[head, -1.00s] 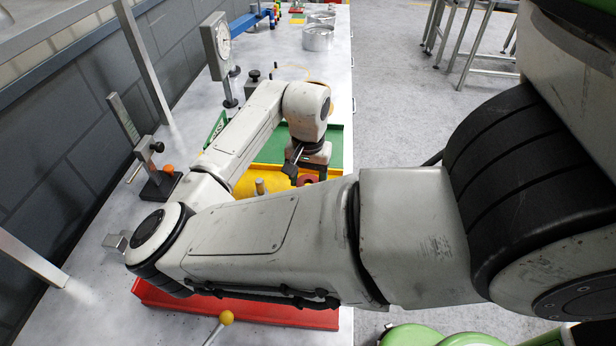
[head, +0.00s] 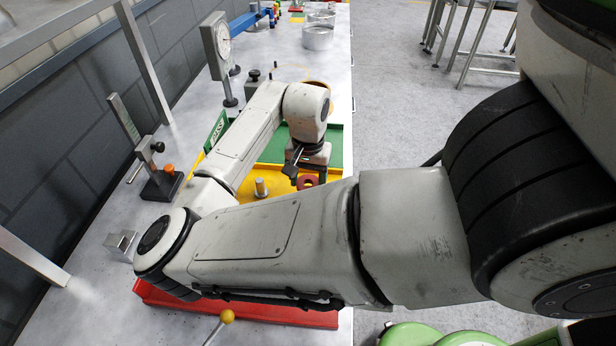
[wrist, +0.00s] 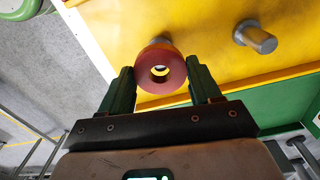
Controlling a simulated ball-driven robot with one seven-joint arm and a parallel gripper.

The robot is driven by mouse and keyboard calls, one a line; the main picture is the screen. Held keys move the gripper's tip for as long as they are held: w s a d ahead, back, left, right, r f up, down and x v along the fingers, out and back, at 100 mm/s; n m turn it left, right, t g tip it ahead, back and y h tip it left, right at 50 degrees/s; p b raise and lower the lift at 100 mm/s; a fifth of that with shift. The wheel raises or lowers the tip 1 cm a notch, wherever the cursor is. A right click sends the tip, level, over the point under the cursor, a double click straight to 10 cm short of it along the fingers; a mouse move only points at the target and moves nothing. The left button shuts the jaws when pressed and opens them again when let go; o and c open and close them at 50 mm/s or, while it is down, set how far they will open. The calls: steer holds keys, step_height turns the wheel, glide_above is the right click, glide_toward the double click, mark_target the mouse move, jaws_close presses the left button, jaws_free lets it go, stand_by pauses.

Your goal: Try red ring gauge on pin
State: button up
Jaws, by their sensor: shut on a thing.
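The red ring gauge (wrist: 160,72) is between the two dark green fingers of my gripper (wrist: 159,68) in the wrist view, its hole facing the camera. My gripper is shut on it. A metal pin (wrist: 161,40) shows just past the ring's far edge; I cannot tell whether the ring is around it or only in front of it. A second pin (wrist: 256,38) stands bare to the right on the yellow tray (wrist: 215,67). In the head view the red ring (head: 308,181) shows beneath my wrist, right of a bare pin (head: 261,188). The fingers are mostly hidden there.
A green tray (head: 336,146) lies beyond the yellow one, and a red tray (head: 240,310) lies nearer. A dial gauge on a stand (head: 216,45) and a black fixture with an orange knob (head: 162,183) stand at the left. The bench's right edge is close to the ring.

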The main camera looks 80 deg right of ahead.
steer(key=shift+f, duration=0.2)
stand_by(0.6)
steer(key=o, duration=1.5)
step_height(320, 180, up, 3)
steer(key=p, duration=0.3)
steer(key=shift+r, duration=0.15)
steer(key=shift+r+p, duration=0.35)
steer(key=shift+r, duration=2.5)
